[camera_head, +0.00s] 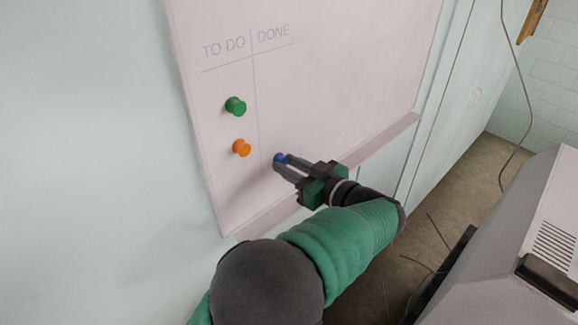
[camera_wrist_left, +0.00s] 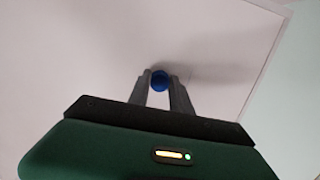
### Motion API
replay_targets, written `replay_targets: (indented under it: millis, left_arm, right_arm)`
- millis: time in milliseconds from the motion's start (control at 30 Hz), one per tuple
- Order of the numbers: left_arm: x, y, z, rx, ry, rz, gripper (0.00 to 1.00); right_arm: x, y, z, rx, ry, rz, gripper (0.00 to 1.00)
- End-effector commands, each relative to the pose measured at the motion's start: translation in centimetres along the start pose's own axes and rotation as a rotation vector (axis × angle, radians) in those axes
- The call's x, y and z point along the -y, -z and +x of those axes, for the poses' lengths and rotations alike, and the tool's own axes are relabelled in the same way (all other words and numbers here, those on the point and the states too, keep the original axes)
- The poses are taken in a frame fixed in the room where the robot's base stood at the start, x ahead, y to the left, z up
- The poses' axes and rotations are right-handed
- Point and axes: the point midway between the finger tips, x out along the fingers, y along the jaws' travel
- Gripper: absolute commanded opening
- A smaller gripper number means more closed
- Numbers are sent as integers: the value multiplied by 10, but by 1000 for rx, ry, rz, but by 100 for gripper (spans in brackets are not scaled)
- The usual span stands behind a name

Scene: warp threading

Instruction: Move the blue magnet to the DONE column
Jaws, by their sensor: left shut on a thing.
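The blue magnet (camera_head: 280,158) is between the fingertips of my left gripper (camera_head: 281,163). In the head view it shows just right of the dividing line, on the DONE side, low on the whiteboard (camera_head: 330,60). In the left wrist view the blue magnet (camera_wrist_left: 160,80) sits between the two grey fingers of my left gripper (camera_wrist_left: 160,84), which are shut on it. I cannot tell whether the magnet touches the board. My right gripper is not in view.
A green magnet (camera_head: 235,106) and an orange magnet (camera_head: 241,147) are in the TO DO column. The DONE column above the blue magnet is bare. A ledge (camera_head: 385,142) runs along the board's lower edge. A grey machine (camera_head: 520,240) stands at the lower right.

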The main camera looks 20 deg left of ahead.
Motion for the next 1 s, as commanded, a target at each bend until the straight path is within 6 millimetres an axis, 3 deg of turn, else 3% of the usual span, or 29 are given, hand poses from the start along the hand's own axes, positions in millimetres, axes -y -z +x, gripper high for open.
replay_targets:
  millis: [333, 367, 567, 1000]
  left_arm:
    - [-2, -2, 2, 0, -2, 0, 0]
    - [-2, -2, 2, 0, -2, 0, 26]
    - [-2, -2, 2, 0, 0, 0, 51]
    - [-2, -4, -9, 0, -2, -1, 51]
  right_arm:
    - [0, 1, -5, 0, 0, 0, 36]
    - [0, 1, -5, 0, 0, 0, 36]
    - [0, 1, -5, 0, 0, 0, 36]
    - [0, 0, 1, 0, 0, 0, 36]
